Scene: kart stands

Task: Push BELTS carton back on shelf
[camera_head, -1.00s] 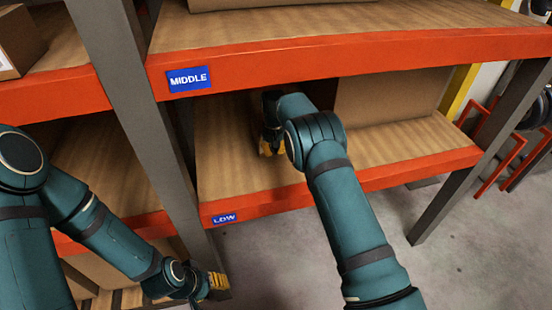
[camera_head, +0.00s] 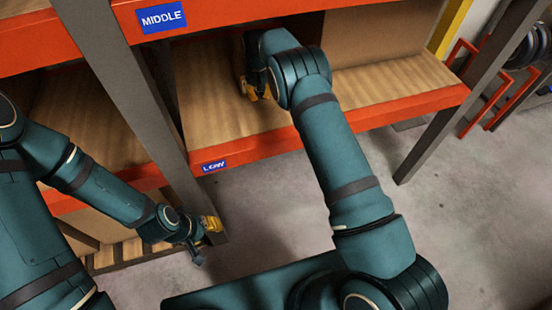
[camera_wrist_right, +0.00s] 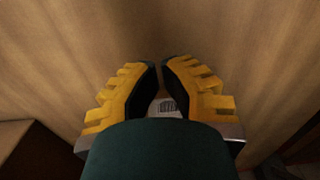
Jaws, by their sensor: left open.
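A plain brown carton (camera_head: 375,35) stands on the low shelf board (camera_head: 215,100), to the right of my right arm. No BELTS lettering is readable, so I cannot tell whether it is the BELTS carton. My right gripper (camera_head: 250,92) is inside the low shelf bay, left of that carton and partly hidden by its own wrist. In the right wrist view its yellow fingers (camera_wrist_right: 161,66) are together at the tips, with nothing visibly held. My left gripper (camera_head: 213,224) is open and empty by the foot of the grey post.
The orange low shelf edge (camera_head: 300,136) runs below my right forearm, and the orange middle shelf edge (camera_head: 200,15) is above. A grey post (camera_head: 140,110) stands between the two bays. Red frames (camera_head: 490,95) stand right. The floor (camera_head: 440,210) in front is clear.

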